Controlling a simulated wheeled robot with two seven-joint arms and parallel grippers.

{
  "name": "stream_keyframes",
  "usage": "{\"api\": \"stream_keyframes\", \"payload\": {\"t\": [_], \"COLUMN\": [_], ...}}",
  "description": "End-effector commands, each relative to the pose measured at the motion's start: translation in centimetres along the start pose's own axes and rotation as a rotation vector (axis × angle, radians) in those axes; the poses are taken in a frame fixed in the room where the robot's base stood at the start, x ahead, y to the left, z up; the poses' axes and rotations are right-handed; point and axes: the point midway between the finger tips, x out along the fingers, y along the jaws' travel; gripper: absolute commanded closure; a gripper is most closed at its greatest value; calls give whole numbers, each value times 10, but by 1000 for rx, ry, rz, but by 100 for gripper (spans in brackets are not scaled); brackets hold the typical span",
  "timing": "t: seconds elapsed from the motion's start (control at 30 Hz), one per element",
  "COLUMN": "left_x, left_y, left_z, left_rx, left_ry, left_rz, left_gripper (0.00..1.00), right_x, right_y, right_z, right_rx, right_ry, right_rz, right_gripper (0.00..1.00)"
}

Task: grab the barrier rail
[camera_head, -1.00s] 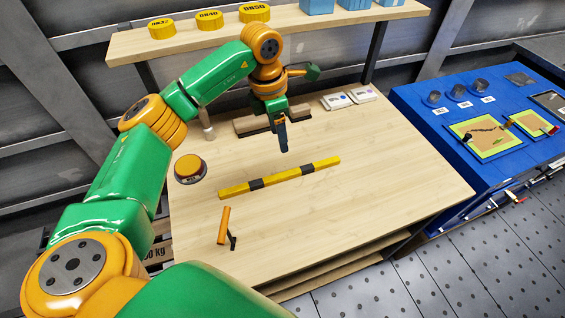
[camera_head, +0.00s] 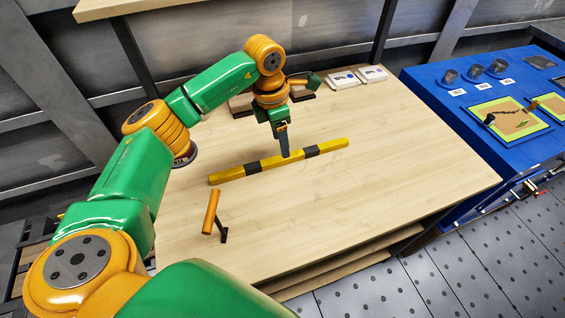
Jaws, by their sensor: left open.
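The barrier rail (camera_head: 232,173) is a long yellow bar with two black bands, lying on the wooden table. My left gripper (camera_head: 286,154) points down at the middle of the rail, between the two black bands. Its fingertips are at or just above the rail; I cannot tell whether they touch it. The jaws are open, and one finger hides most of the other. My right gripper is not in view.
A round button (camera_head: 186,156) is partly behind my arm. White boxes (camera_head: 344,80) lie at the back. A blue bench (camera_head: 455,110) stands at right.

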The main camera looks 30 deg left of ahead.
Motion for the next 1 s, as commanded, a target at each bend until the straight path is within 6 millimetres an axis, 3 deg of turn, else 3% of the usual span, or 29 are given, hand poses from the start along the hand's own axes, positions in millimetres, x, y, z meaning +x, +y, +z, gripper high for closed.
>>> {"api": "stream_keyframes", "payload": {"t": [0.13, 0.23, 0.5, 0.73, 1.0], "left_x": [23, 43, 51, 50, 50], "left_y": [-5, -6, -5, -5, -4], "left_z": [-5, -4, -4, -4, -4], "left_rx": [0, 0, 1, 0, 0], "left_ry": [5, 2, 0, -1, -1], "left_rz": [-5, -4, 0, 0, 0], "left_gripper": [38, 38, 38, 100, 100], "right_x": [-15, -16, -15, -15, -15], "right_y": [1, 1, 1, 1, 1], "right_z": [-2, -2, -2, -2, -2], "right_rx": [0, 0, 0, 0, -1], "right_ry": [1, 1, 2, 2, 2], "right_rz": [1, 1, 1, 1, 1], "right_gripper": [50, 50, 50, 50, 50]}}
